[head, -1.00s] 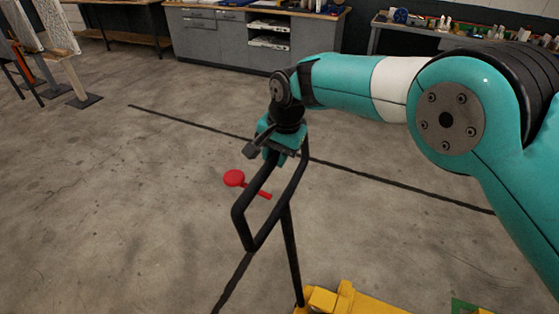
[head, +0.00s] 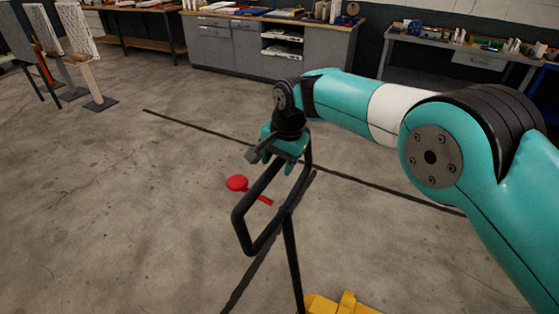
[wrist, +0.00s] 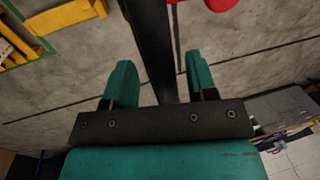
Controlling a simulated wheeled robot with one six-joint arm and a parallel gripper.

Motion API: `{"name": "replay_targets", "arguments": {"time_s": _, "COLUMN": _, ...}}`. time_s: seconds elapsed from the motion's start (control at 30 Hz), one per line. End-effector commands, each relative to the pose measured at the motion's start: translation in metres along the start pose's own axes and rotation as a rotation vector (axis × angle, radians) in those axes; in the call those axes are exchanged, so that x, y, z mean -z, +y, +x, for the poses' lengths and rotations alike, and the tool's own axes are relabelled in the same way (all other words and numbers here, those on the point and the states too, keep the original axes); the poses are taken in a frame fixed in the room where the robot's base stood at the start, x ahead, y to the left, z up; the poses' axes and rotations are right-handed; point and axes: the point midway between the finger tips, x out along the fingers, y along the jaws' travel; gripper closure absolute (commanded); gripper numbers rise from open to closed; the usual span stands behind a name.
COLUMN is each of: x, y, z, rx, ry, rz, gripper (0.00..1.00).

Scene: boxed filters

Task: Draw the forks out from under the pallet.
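My gripper (head: 282,157) is at the top of the black loop handle (head: 243,228) of a pallet jack. The jack's yellow body (head: 345,303) is cut off at the bottom of the head view. A yellow part (wrist: 65,17) also shows at the upper left of the wrist view. The forks and pallet are not clearly visible.
A red paddle-shaped object (head: 238,184) lies on the floor beyond the handle; it also shows in the wrist view (wrist: 222,4). Grey cabinets (head: 225,45) and a workbench (head: 462,60) line the back. Easels (head: 85,45) stand far left. The middle floor is open.

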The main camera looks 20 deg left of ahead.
Motion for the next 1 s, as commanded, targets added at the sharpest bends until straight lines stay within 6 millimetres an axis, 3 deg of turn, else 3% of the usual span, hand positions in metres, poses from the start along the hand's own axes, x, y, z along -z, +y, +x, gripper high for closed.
{"name": "replay_targets", "arguments": {"time_s": 0.27, "x": 0.000, "y": 0.000, "z": -0.014, "rx": 0.002, "ry": 0.001, "rz": 0.000, "gripper": 0.48}}
{"name": "replay_targets", "arguments": {"time_s": 0.47, "x": 0.001, "y": 0.000, "z": -0.058, "rx": 0.004, "ry": 0.004, "rz": -0.001, "gripper": 0.48}}
{"name": "replay_targets", "arguments": {"time_s": 0.73, "x": 0.001, "y": -0.001, "z": -0.133, "rx": 0.003, "ry": 0.002, "rz": 0.000, "gripper": 0.48}}
{"name": "replay_targets", "arguments": {"time_s": 0.9, "x": 0.001, "y": -0.001, "z": -0.163, "rx": 0.000, "ry": 0.001, "rz": 0.001, "gripper": 0.48}}
{"name": "replay_targets", "arguments": {"time_s": 1.0, "x": 0.000, "y": 0.000, "z": -0.171, "rx": -0.001, "ry": 0.000, "rz": 0.000, "gripper": 0.48}}
